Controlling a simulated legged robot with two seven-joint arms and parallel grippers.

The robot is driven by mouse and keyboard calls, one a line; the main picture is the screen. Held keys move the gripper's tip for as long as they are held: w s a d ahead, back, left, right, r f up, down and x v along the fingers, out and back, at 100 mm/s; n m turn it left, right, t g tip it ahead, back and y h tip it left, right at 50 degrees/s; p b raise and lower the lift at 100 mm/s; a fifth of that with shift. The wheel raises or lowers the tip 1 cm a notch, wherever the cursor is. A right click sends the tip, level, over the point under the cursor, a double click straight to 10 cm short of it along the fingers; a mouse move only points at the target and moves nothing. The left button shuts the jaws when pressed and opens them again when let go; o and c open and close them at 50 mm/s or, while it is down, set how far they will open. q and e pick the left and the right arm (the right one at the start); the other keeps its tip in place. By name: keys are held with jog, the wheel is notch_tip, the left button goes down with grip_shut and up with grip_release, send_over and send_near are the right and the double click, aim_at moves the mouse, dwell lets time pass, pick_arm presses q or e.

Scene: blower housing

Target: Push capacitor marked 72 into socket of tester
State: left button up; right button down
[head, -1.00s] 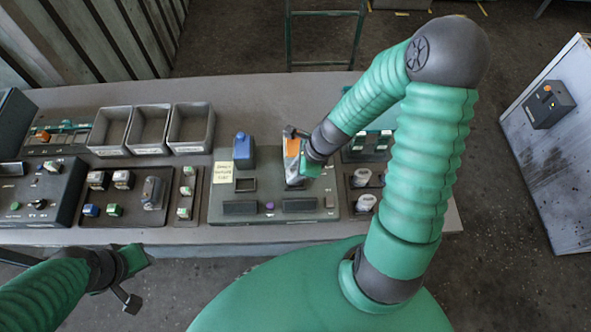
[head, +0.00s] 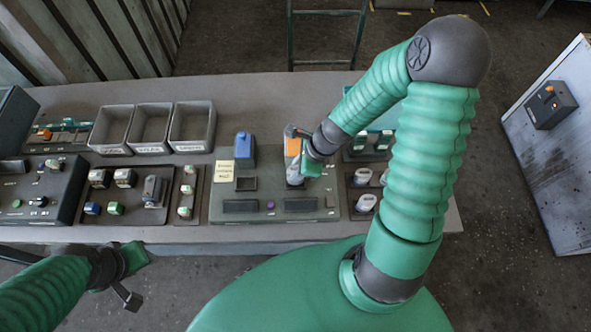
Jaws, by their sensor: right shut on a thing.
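The tester (head: 268,208) is a grey-green panel in the middle of the bench. It carries a blue block (head: 244,148), an orange-topped block (head: 292,147) and a dark square socket-like frame (head: 246,184). My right gripper (head: 306,164) reaches down to the orange-topped block and is shut on a small silvery piece (head: 294,177), seemingly the capacitor, at the block's front. Its marking cannot be read, and the gripper hides part of it, so I cannot tell how it sits in a socket. My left gripper (head: 133,278) is open and empty in front of the bench.
Three grey bins (head: 190,148) stand at the back left. A tray (head: 133,216) with several small parts lies left of the tester. Pale round parts (head: 364,202) sit to its right.

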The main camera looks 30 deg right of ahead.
jog(key=shift+f+b, duration=0.85)
jog(key=shift+f, duration=0.15)
jog(key=c, duration=1)
grip_release()
jog(key=p+v, duration=0.2)
jog(key=v, duration=1.4)
jog(key=shift+d+r, duration=0.2)
jog(key=shift+r, duration=0.15)
